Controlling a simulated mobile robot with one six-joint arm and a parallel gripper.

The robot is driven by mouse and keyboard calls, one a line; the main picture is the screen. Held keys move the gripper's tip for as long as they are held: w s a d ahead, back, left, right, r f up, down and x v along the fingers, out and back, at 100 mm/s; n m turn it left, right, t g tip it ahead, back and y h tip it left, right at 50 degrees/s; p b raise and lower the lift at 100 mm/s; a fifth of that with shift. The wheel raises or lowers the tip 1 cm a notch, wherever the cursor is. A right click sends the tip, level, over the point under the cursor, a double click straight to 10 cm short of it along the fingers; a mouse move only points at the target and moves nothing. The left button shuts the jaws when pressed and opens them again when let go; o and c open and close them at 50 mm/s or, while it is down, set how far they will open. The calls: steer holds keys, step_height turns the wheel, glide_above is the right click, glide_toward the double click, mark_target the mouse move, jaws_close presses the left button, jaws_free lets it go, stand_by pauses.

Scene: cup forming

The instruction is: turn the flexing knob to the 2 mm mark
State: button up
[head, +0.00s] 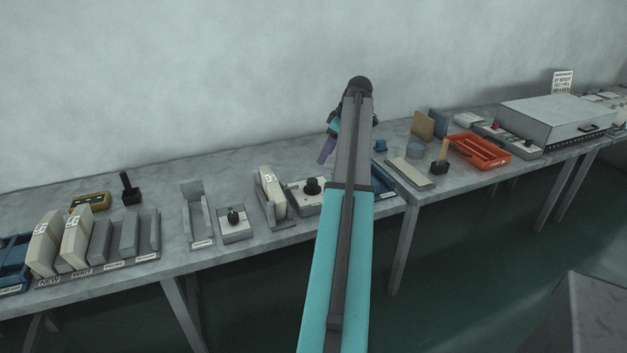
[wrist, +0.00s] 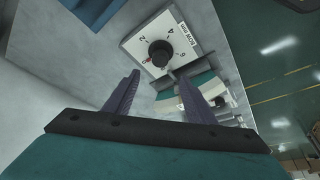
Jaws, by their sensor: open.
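The flexing knob is a round black knob (wrist: 160,53) on a white dial plate (wrist: 138,45) marked "BOW mm". In the wrist view the figures 2, 4 and 6 are readable around it, and a small red mark shows at the knob's lower-left edge. In the head view the same kind of black knob (head: 312,186) tops a grey box in the middle of the table. My gripper (wrist: 158,78) is open and empty, with its purple fingers apart and short of the knob in the picture. In the head view my gripper (head: 327,150) is partly hidden by my arm.
A cream block in a holder (head: 271,190) stands just left of the knob box. A red tray (head: 479,150) and a large grey case (head: 556,118) are at the right. The back wall is close behind.

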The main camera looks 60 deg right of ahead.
mark_target(312, 180)
steer(key=p+x, duration=0.2)
steer(key=x, duration=1.1)
steer(key=c, duration=1)
steer(key=shift+a+f, duration=0.1)
steer(key=shift+a, duration=0.3)
steer(key=shift+c, duration=0.2)
steer(key=shift+d, duration=0.25)
